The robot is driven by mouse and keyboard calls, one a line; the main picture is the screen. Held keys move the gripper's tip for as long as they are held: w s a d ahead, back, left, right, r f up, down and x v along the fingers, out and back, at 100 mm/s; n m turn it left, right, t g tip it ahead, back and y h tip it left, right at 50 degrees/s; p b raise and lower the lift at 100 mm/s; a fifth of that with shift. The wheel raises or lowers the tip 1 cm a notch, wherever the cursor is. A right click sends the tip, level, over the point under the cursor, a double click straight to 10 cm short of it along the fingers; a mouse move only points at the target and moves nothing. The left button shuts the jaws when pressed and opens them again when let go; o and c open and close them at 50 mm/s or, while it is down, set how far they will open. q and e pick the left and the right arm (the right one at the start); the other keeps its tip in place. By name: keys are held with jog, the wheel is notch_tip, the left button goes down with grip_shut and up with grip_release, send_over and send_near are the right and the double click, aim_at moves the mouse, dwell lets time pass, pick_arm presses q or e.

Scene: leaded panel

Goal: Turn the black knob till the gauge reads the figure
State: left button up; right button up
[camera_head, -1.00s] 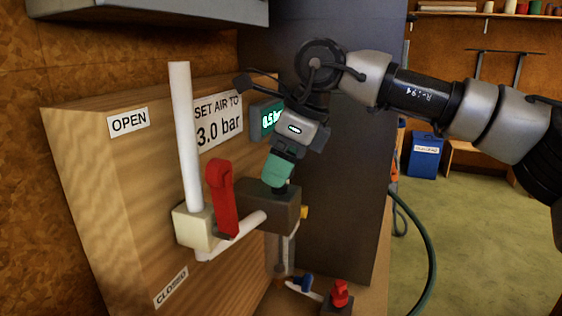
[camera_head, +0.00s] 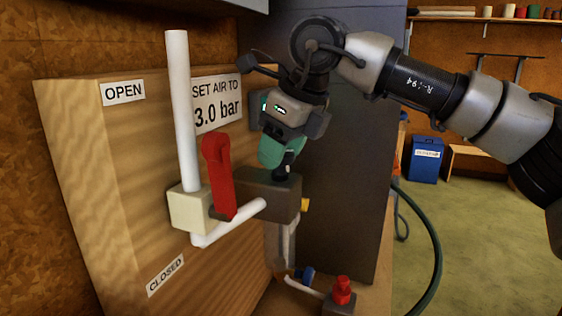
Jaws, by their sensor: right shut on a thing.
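The sign (camera_head: 217,103) on the wooden panel reads "SET AIR TO 3.0 bar". My right gripper (camera_head: 284,167) comes down from above, its teal fingers shut on the black knob (camera_head: 287,174) on top of the dark regulator block (camera_head: 268,196). The fingers hide most of the knob. The gauge (camera_head: 264,104) is almost wholly hidden behind the gripper; only a sliver of its green glow shows, and its figure cannot be read. My left gripper is not in view.
A red lever (camera_head: 218,175) on a cream valve body (camera_head: 189,209) stands upright close left of the block, beside a tall white pipe (camera_head: 180,110). A red-capped fitting (camera_head: 342,291) sits below right. A green hose (camera_head: 433,235) hangs right, with open floor beyond.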

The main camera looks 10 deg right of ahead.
jog(key=m+h+b, duration=0.1)
jog(key=m+b, duration=0.1)
jog(key=m, duration=0.1)
jog(key=shift+f+t, duration=0.15)
jog(key=shift+t, duration=0.25)
jog(key=m+h+b, duration=0.1)
jog(key=m, duration=0.2)
jog(key=shift+a+b, duration=0.1)
jog(key=shift+b, duration=0.3)
jog(key=m, duration=0.2)
jog(key=m+h+b, duration=0.1)
jog(key=m, duration=0.1)
jog(key=shift+t+h, duration=0.3)
jog(key=m+h, duration=0.1)
jog(key=m, duration=0.1)
jog(key=shift+m+b, duration=0.35)
jog(key=shift+m, duration=0.05)
jog(key=shift+a+r+m+h, duration=0.15)
jog(key=shift+m+h, duration=0.25)
jog(key=shift+m, duration=0.5)
jog(key=shift+r+m+g+h, duration=0.1)
jog(key=shift+m+g+h, duration=0.3)
jog(key=shift+m, duration=0.5)
jog(key=shift+m+g+h+p, duration=0.2)
jog(key=shift+m+g+p, duration=0.25)
jog(key=shift+m, duration=0.6)
jog(key=shift+m+g+h+p, duration=0.25)
jog(key=shift+m+p, duration=0.35)
jog(key=shift+m, duration=0.45)
